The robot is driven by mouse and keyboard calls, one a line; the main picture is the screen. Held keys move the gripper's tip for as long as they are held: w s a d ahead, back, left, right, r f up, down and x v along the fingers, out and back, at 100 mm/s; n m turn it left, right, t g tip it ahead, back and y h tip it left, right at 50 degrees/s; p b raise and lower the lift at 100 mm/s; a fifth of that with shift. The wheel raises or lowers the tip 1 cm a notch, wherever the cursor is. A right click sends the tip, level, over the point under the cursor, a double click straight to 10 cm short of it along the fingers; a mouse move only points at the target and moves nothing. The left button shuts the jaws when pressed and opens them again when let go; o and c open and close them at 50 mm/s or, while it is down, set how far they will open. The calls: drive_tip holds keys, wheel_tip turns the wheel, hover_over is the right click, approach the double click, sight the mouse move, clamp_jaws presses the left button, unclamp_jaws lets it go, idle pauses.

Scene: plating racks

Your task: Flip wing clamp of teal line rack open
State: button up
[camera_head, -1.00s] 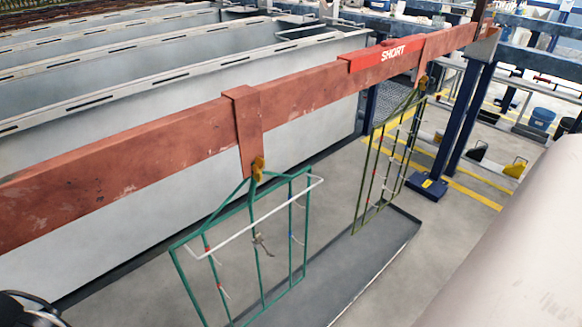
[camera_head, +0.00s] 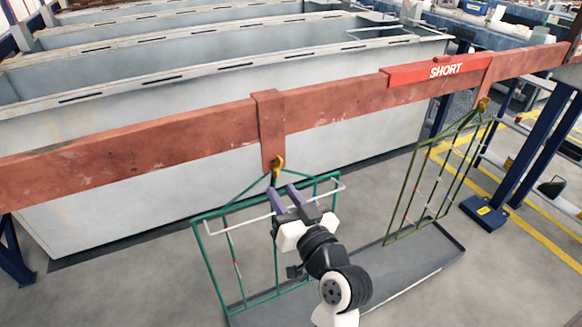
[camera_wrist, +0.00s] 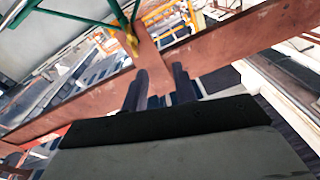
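The teal line rack (camera_head: 211,262) hangs from the red-brown beam by a yellow hook piece (camera_head: 279,165). A white bar (camera_head: 250,221) crosses its upper part. My gripper (camera_head: 282,190) overlaps the rack's upper middle in the head view, just below the yellow piece. Its two fingers are apart with nothing seen between them. In the wrist view, my gripper (camera_wrist: 160,80) points toward the beam, with the yellow piece (camera_wrist: 132,45) and teal bars (camera_wrist: 75,17) beyond it at upper left. I cannot make out the wing clamp; my arm covers the rack's middle.
An olive rack (camera_head: 410,190) hangs to the right. A grey tray (camera_head: 405,275) lies below. Grey tanks (camera_head: 130,185) stand behind. Blue posts (camera_head: 535,140) stand at right.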

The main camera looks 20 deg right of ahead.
drive_tip(key=s+d+f, duration=0.2)
drive_tip(key=s+d, duration=0.1)
drive_tip(key=s, duration=0.1)
drive_tip(key=b, duration=0.9)
approach(280, 170)
drive_tip(key=shift+m+g+h, duration=0.4)
drive_tip(key=w, duration=0.2)
drive_tip(key=w+p, duration=0.1)
drive_tip(key=w, duration=0.2)
drive_tip(key=w+r+p, duration=0.1)
drive_tip(key=w, duration=0.1)
drive_tip(key=shift+w+a, duration=0.25)
drive_tip(key=shift+a, duration=0.05)
drive_tip(key=shift+w+f, duration=0.15)
drive_tip(key=shift+w, duration=0.5)
clamp_jaws()
